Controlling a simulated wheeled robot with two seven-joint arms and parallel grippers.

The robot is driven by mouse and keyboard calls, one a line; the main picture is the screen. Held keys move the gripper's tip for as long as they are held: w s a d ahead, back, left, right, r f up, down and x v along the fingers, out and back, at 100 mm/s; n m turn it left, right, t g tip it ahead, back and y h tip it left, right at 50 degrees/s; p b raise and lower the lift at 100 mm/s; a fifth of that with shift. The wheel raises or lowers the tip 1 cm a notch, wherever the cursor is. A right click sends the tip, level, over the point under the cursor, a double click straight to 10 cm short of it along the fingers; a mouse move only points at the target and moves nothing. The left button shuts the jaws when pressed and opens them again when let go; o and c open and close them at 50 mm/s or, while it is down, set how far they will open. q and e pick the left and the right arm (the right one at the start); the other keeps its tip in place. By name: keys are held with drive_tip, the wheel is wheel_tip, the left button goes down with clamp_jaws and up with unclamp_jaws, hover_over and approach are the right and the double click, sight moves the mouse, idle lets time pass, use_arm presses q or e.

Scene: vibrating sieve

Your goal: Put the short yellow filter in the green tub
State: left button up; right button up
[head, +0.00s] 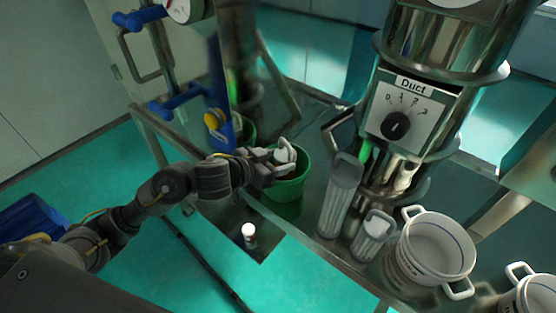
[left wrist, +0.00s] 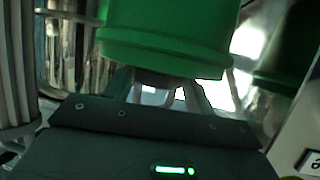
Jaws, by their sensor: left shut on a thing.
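The green tub (head: 287,190) stands on the metal frame near the middle of the head view. In the left wrist view the tub (left wrist: 165,35) fills the top middle and hides the fingertips. My left gripper's fingers (left wrist: 165,92) show just below its rim. I cannot tell how deep the held thing sits. My right gripper is not in view.
A tall pale ribbed filter (head: 340,195) and a shorter one (head: 372,237) stand right of the tub. White pots (head: 435,245) are farther right. The Duct column (head: 400,115) rises behind. A blue-handled post (head: 218,95) is close behind my left arm.

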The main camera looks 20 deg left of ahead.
use_arm(q)
drive_tip(key=o, duration=1.4)
drive_tip(key=shift+f, duration=0.1)
drive_tip(key=shift+c, duration=0.2)
drive_tip(key=shift+s+a+r, duration=0.1)
drive_tip(key=shift+s+r, duration=0.05)
drive_tip(key=shift+r, duration=0.15)
drive_tip(key=p+v, duration=0.4)
drive_tip(key=v, duration=0.7)
drive_tip(key=shift+s, duration=0.3)
drive_tip(key=shift+a, duration=0.1)
